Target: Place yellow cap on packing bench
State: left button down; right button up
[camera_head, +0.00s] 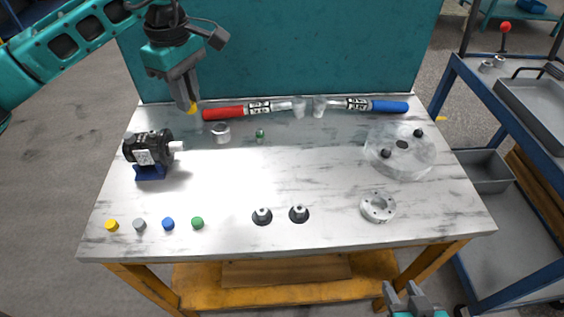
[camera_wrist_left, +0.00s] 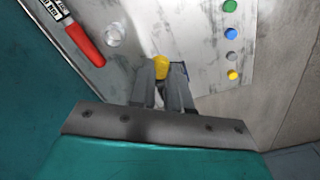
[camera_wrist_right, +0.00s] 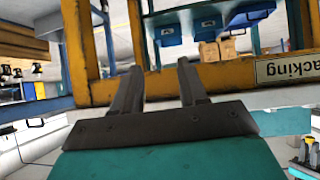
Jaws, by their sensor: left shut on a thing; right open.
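My left gripper (camera_head: 189,105) is shut on a yellow cap (camera_head: 192,109) and holds it above the back left of the metal-topped table (camera_head: 230,190). In the left wrist view the yellow cap (camera_wrist_left: 161,67) sits between the fingertips. Another yellow cap (camera_head: 112,225) stands at the table's front left. My right gripper (camera_head: 408,292) is open and empty in front of the table's right side; it also shows in the right wrist view (camera_wrist_right: 158,67). There, a yellow frame has a label ending in "acking" (camera_wrist_right: 288,68), cut off by the picture edge.
A black motor (camera_head: 150,148) on a blue stand is below the left gripper. Grey, blue and green caps stand along the front edge. Red and blue tools lie at the back by a teal panel (camera_head: 290,45). A round clear-grey part (camera_head: 400,155) lies right. A blue cart (camera_head: 455,85) stands right.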

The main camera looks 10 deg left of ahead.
pick_arm(q)
jog(key=s+d+r+m+b, duration=0.2)
jog(key=d+r+m, duration=0.1)
jog(key=d+m, duration=0.35)
jog(key=b, duration=0.1)
send_over(235, 180)
notch_tip(235, 180, down, 15)
jog(key=shift+f, duration=0.1)
notch_tip(235, 180, down, 4)
jog(key=shift+f+b, duration=0.15)
jog(key=shift+b, duration=0.15)
jog(key=shift+f, duration=0.15)
jog(key=shift+f, duration=0.1)
jog(key=shift+f, duration=0.15)
jog(key=c, duration=1.1)
grip_release()
